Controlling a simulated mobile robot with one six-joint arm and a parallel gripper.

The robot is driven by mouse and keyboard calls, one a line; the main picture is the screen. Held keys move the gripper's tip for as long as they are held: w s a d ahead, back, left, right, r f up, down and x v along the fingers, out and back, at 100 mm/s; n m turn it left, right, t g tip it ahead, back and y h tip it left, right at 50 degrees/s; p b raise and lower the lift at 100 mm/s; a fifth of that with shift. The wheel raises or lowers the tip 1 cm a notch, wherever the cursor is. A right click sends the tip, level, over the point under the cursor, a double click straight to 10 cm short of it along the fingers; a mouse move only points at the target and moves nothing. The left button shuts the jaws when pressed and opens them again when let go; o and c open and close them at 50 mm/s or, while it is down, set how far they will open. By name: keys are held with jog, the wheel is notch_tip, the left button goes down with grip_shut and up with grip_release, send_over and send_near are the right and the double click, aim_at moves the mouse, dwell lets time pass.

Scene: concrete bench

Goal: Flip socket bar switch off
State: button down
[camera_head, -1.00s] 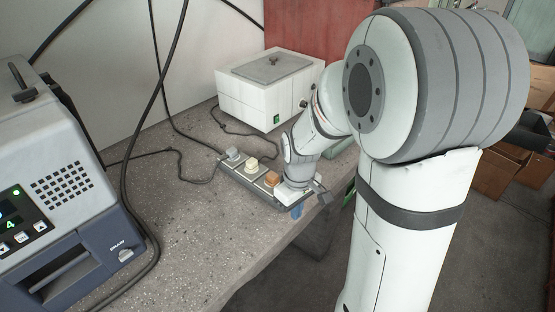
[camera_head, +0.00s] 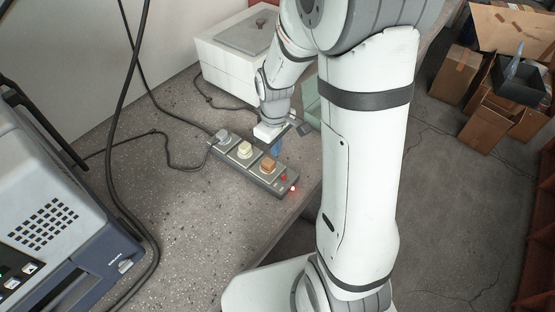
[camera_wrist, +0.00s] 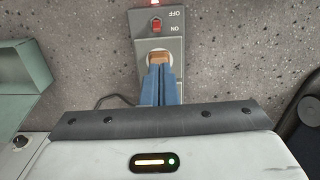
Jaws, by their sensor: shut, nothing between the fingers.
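The grey socket bar (camera_head: 278,188) lies on the bench near its edge, with a grey, a cream and an orange-brown plug (camera_head: 268,165) in it. Its red switch (camera_head: 283,178) is at the near right end, and a small red light (camera_head: 293,189) glows beside it. In the wrist view the red switch (camera_wrist: 156,26) sits between upside-down ON and OFF labels. My gripper (camera_head: 277,149) is shut and empty, above the far side of the bar. In the wrist view its blue fingertips (camera_wrist: 160,70) overlap the orange-brown plug; contact is unclear. The switch's tilt is too small to tell.
A white box (camera_head: 235,65) stands behind the bar. A blue-grey device (camera_head: 60,225) with a dark cable is at the left. A pale green object (camera_wrist: 20,80) is beside my gripper. The bench left of the bar is mostly clear.

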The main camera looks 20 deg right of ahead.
aim_at(282, 175)
jog(key=shift+d, duration=0.1)
notch_tip(282, 175, down, 10)
jog(key=shift+d, duration=0.15)
dwell(0.5)
jog(key=shift+s+d+r+b, duration=0.25)
jog(key=shift+s+d+b, duration=0.05)
jog(key=shift+s+b, duration=0.2)
dwell(1.0)
jog(key=shift+s+d, duration=0.2)
jog(key=shift+r, duration=0.1)
